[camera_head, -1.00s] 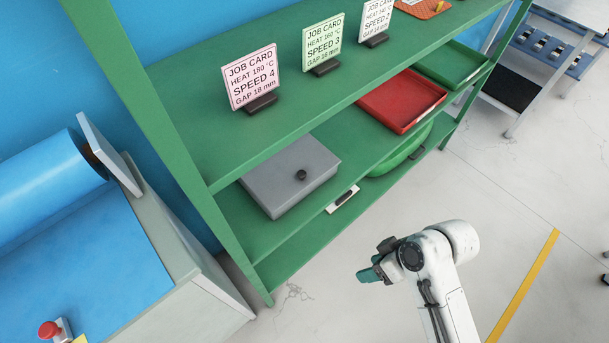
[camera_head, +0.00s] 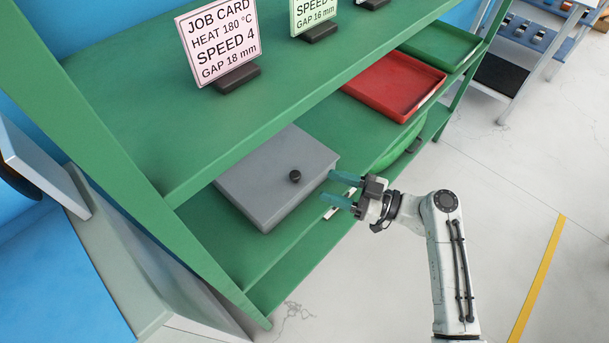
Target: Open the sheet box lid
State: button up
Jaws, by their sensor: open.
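The grey sheet box (camera_head: 262,217) sits on the middle shelf of the green rack. Its flat grey lid (camera_head: 265,165) lies closed on top. A small black knob (camera_head: 295,176) stands on the lid near its right edge. My gripper (camera_head: 335,188) is open and empty, its two teal fingers pointing left toward the knob. The fingertips are to the right of the knob and apart from it in the picture. Part of the box's back is hidden under the upper shelf.
The green rack's upper shelf (camera_head: 130,110) overhangs the box and carries a pink job card (camera_head: 218,40) and a green one (camera_head: 314,12). A red tray (camera_head: 394,88) and a green tray (camera_head: 445,45) sit to the right.

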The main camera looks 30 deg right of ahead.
aim_at(300, 176)
jog(key=p+x, duration=0.1)
jog(key=x, duration=0.6)
jog(key=shift+w+a, duration=0.15)
jog(key=shift+a, duration=0.1)
grip_shut()
dwell(0.4)
